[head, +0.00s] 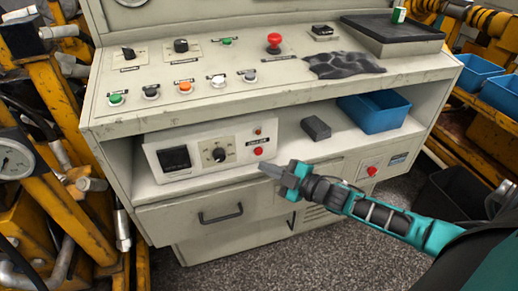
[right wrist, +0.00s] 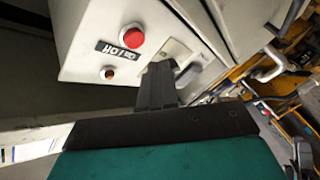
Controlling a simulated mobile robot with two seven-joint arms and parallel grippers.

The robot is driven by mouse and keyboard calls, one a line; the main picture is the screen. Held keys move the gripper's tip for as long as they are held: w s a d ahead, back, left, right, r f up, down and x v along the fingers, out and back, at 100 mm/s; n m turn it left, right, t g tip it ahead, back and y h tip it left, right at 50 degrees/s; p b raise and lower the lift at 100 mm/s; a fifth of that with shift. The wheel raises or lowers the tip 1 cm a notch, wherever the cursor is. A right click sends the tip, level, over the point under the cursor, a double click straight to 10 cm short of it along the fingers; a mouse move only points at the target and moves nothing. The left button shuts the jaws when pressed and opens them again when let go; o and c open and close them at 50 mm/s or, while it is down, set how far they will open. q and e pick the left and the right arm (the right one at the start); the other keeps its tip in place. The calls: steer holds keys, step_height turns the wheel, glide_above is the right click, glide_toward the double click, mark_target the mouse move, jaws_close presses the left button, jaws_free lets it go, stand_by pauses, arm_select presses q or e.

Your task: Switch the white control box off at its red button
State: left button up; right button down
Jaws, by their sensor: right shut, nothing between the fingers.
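The white control box (head: 200,148) stands on the open shelf of the grey console, with a black display, a dial and an ON/OFF label on its front. Its red button (head: 258,151) is at the lower right of that front, below a small orange-red lamp (head: 258,132). In the right wrist view the red button (right wrist: 131,34) and the lamp (right wrist: 109,73) both show, with the label between them. My right gripper (head: 268,170) is shut and empty, just below and right of the button, apparently apart from it. Its fingers (right wrist: 157,85) show close to the box front. My left gripper is out of view.
A dark grey block (head: 315,128) and a blue bin (head: 375,112) stand on the shelf to the right. The console top (head: 130,83) overhangs the shelf. A drawer (head: 215,213) and another red button (head: 372,171) are below. Yellow machinery stands at the left.

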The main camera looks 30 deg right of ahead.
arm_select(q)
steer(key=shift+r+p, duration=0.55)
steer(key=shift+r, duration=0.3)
arm_select(e)
steer(key=s, duration=0.2)
steer(key=shift+s+a, duration=0.35)
arm_select(q)
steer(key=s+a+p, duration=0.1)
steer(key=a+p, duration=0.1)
steer(key=p, duration=0.1)
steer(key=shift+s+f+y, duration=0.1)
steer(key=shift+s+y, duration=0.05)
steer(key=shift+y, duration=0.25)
arm_select(e)
steer(key=s+a+f+m+g+h, duration=0.4)
steer(key=s+a+m+g+h, duration=0.1)
steer(key=s+a+m, duration=0.7)
steer(key=shift+s+f, duration=0.2)
steer(key=shift+s, duration=0.95)
